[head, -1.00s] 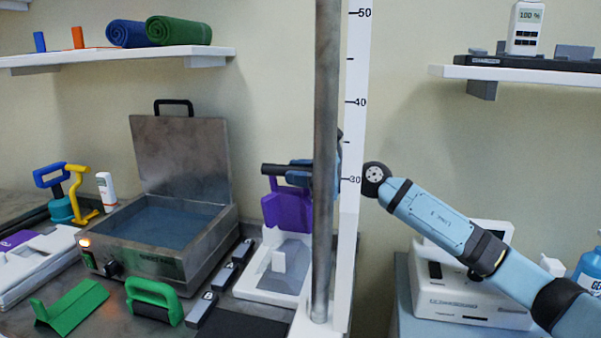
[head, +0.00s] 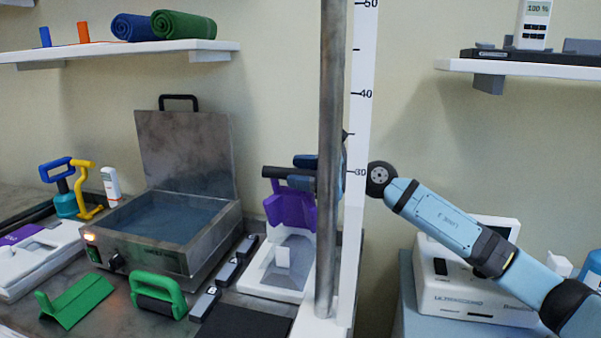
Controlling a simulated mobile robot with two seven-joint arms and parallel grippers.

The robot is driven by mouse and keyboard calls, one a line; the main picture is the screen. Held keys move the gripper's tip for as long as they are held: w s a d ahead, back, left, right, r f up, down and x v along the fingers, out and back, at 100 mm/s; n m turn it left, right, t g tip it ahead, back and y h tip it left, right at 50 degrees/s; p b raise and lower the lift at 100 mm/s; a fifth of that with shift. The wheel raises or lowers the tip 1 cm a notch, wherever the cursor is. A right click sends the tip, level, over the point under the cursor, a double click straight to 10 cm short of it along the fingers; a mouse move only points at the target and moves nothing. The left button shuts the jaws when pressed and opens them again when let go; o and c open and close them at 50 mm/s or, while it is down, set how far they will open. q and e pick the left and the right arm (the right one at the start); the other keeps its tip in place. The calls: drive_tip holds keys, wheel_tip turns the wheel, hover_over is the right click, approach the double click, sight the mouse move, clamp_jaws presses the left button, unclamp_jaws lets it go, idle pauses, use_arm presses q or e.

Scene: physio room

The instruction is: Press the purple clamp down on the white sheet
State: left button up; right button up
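The purple clamp (head: 290,208) stands raised over the back of a white base (head: 262,282), behind the metal post. My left gripper is out of view.
A metal post (head: 331,130) and white scale (head: 359,130) stand in front of my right wrist. Left of the base are dark labelled blocks (head: 225,272), a green roller (head: 158,294) and an open water bath (head: 160,230). A white ultrasound unit (head: 470,290) stands right.

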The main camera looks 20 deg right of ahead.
drive_tip(key=b+v, duration=0.1)
drive_tip(key=v, duration=1.2)
drive_tip(key=shift+s+d, duration=0.3)
